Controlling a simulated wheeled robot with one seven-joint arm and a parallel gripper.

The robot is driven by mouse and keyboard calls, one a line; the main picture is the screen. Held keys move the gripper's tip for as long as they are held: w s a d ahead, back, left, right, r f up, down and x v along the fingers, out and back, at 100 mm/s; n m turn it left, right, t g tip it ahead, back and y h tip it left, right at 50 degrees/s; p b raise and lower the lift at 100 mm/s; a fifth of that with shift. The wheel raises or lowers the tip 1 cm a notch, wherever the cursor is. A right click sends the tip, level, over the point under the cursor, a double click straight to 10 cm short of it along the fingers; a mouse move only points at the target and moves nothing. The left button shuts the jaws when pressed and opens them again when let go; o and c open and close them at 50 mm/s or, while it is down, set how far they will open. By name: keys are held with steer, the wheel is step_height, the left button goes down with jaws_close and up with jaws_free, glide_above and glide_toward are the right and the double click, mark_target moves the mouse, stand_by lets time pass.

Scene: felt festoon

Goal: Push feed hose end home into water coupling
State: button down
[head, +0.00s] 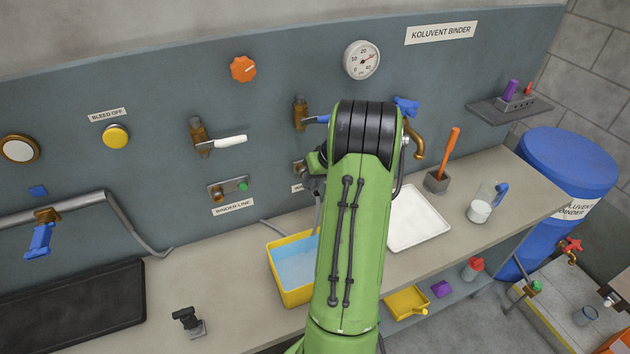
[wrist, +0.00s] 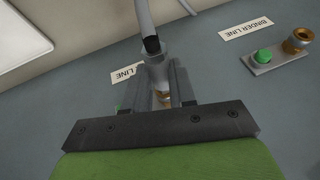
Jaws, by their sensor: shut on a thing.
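My gripper (wrist: 162,92) is shut on the grey feed hose end (wrist: 158,70), which has a dark band where it meets the hose. The brass water coupling (wrist: 163,97) shows between the fingers, just beyond the hose end. The hose end lines up with it or touches it; I cannot tell how deep it sits. A partly covered LINE label (wrist: 128,71) and a green button lie beside it. In the head view my arm covers most of the gripper, and only part of the water coupling plate (head: 298,169) shows.
The binder line coupling (head: 217,196) with its green button is on the panel to the left. A yellow basin of water (head: 290,291) stands on the bench below. A white tray (head: 420,219) lies right of my arm. Valve handles and a tap stick out above.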

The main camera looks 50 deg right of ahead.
steer(key=c, duration=0.8)
jaws_free()
steer(key=shift+c, duration=0.2)
steer(key=p+v, duration=0.2)
steer(key=v, duration=1.3)
steer(key=shift+r, duration=0.35)
steer(key=shift+s, duration=0.1)
